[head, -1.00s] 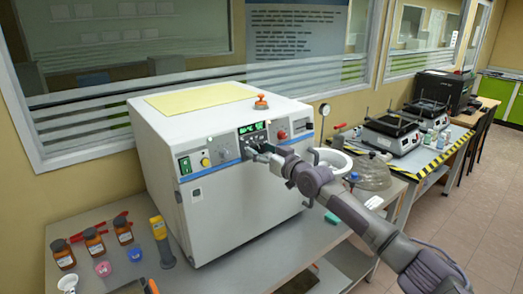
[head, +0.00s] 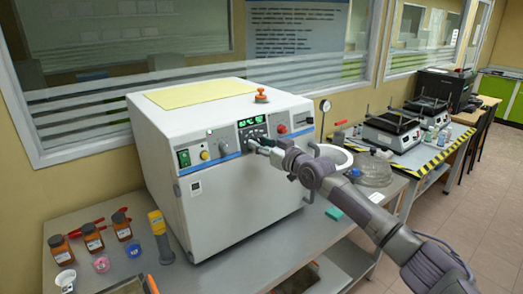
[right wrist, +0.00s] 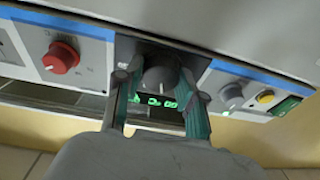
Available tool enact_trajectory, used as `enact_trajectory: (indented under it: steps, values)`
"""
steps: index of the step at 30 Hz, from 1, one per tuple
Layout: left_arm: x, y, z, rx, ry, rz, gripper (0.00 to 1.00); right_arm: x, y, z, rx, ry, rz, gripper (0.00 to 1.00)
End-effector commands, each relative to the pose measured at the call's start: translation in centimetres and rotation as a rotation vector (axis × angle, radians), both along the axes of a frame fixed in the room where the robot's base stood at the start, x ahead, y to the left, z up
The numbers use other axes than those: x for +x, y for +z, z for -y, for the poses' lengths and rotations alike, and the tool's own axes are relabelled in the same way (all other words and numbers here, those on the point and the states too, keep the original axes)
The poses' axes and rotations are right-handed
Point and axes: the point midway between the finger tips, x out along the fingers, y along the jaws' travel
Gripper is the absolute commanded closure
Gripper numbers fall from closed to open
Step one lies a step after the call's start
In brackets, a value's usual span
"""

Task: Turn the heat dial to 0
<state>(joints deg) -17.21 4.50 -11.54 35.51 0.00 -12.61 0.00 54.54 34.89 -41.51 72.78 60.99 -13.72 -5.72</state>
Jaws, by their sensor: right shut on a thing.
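The heat dial is a round dark knob (right wrist: 160,75) on the black panel of the large white machine (head: 235,195). In the right wrist view it sits between the two fingers of my right gripper (right wrist: 160,92), which are shut on it. A pale mark shows on its face. In the head view my right gripper (head: 256,144) is at the machine's front, just below the green-lit display (head: 252,121), and hides most of the dial. The display also shows in the right wrist view (right wrist: 155,102), but its digits are too small to read. My left gripper is not in view.
A red knob (head: 282,129), a grey knob (head: 226,147), a yellow button (head: 204,155) and a green switch (head: 184,158) flank the dial. Brown bottles (head: 92,237) and a yellow handheld device (head: 160,236) stand on the grey bench at left. A white bowl (head: 335,155) stands right of the machine.

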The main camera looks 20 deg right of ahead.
Motion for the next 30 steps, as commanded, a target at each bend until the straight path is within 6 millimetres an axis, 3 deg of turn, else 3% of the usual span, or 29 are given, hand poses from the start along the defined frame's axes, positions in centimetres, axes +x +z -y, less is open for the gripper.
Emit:
enact_trajectory:
  steps: [1, 12, 21, 30]
  values:
    - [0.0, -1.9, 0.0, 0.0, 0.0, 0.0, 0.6, 0.0, -0.8, 0.1, -0.024, 0.005, 0.013, 0.96]
    - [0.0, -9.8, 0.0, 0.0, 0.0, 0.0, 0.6, 0.0, -0.7, 0.1, -0.299, 0.067, 0.114, 0.96]
    - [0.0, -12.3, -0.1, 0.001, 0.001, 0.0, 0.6, 0.1, -0.3, 0.1, -0.555, 0.128, 0.202, 0.96]
    - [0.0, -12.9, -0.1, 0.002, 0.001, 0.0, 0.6, 0.1, 0.0, 0.0, -0.768, 0.177, 0.279, 0.96]
